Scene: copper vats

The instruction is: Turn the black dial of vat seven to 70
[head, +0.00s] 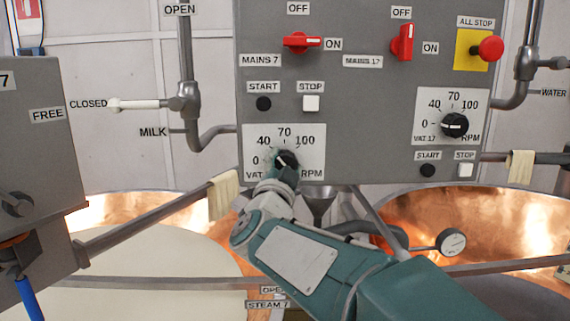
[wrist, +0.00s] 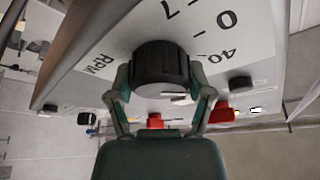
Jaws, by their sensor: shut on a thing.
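The black dial of vat seven (head: 287,158) sits on a white plate (head: 312,140) marked 0, 40, 70, 100 and RPM, low on the left of the grey panel. My gripper (head: 284,168) reaches it from below and hides part of it and part of the VAT label. In the wrist view the ribbed black dial (wrist: 160,64) stands between the two fingers of my gripper (wrist: 160,84), one on each side, closed on it. A small white mark shows on the dial in the head view, seeming to point up and left; its exact reading is unclear.
A second dial, vat 17 (head: 454,125), is at the right. Red MAINS 7 (head: 301,42) and MAINS 17 (head: 403,43) switches and the red ALL STOP button (head: 491,47) are above. Rails with cloths (head: 223,195) and copper vats (head: 525,225) lie below the panel.

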